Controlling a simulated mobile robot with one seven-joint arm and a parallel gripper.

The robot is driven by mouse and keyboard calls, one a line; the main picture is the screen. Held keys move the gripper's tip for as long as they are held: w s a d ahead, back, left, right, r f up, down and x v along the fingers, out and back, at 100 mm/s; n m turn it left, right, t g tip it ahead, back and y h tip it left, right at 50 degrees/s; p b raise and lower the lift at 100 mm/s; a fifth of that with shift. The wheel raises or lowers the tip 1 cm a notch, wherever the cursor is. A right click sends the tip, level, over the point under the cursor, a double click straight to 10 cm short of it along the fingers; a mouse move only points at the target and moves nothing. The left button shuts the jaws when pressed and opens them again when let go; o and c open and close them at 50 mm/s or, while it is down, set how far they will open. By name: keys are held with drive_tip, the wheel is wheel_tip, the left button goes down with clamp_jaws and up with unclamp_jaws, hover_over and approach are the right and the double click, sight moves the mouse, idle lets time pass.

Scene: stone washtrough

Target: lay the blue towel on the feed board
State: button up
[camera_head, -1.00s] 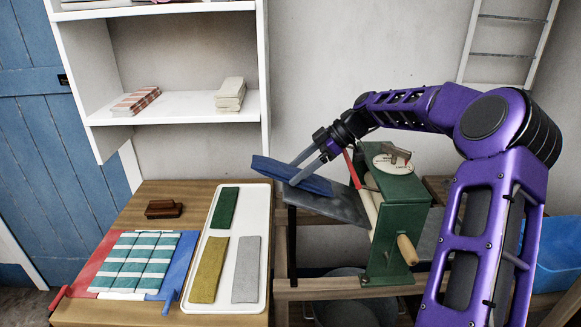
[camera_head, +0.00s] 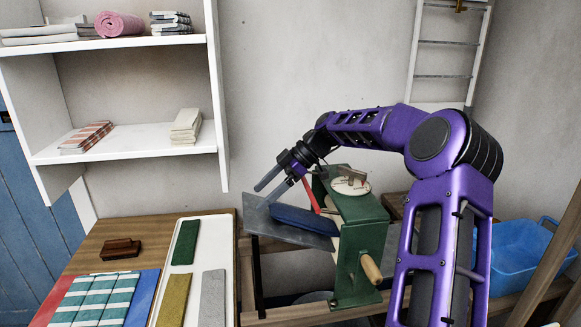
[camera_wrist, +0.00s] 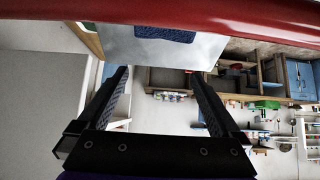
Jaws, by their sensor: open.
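The blue towel (camera_head: 304,219), a folded dark blue strip, lies on the grey feed board (camera_head: 228,224) beside the green mangle (camera_head: 361,240). Its right end is close to the mangle's rollers; I cannot tell whether it touches them. My gripper (camera_head: 268,190) is open and empty above the board, just left of and above the towel. In the wrist view the open fingers (camera_wrist: 160,84) have nothing between them; part of the towel (camera_wrist: 165,35) shows on the board beyond them.
A white tray (camera_head: 209,257) with green, yellow and grey towels lies on the wooden table at left. White shelves (camera_head: 125,143) rise behind. A blue tub (camera_head: 520,262) is at right.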

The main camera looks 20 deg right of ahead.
drive_tip(key=p+v, duration=0.1)
drive_tip(key=v, duration=1.4)
drive_tip(key=shift+s+d+r, duration=0.1)
drive_tip(key=shift+r, duration=0.1)
